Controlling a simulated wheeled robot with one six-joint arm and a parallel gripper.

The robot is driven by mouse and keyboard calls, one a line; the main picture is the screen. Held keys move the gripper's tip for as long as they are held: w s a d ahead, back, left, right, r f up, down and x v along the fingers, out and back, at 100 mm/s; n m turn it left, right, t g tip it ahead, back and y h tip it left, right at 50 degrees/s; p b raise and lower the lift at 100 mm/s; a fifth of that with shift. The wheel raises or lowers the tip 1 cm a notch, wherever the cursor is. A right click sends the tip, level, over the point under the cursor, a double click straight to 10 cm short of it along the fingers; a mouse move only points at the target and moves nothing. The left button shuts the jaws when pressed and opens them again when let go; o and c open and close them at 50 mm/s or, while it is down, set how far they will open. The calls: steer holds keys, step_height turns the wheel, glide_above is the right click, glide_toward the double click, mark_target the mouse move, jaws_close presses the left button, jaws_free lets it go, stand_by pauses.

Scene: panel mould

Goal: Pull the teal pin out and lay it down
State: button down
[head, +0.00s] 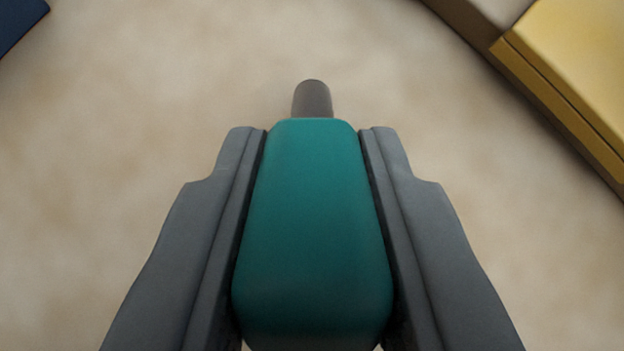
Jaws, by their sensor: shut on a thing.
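The teal pin (312,215) is between the two grey fingers of my gripper (312,160) in the head view. My gripper is shut on its teal body, one finger against each side. A dark grey-brown tip (312,98) sticks out past the far end of the teal part. Pale mottled floor or table surface shows around the tip. The pin's near end runs off the bottom of the picture. I cannot tell how high the tip is above the surface.
A yellow block (580,70) with a brown-grey edge piece (480,20) stands at the upper right. A corner of a dark blue thing (18,22) shows at the upper left. The pale mottled surface (150,110) between them is clear.

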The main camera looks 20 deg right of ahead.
stand_by(0.3)
steer(key=c, duration=1.1)
jaws_free()
steer(key=shift+r, duration=0.1)
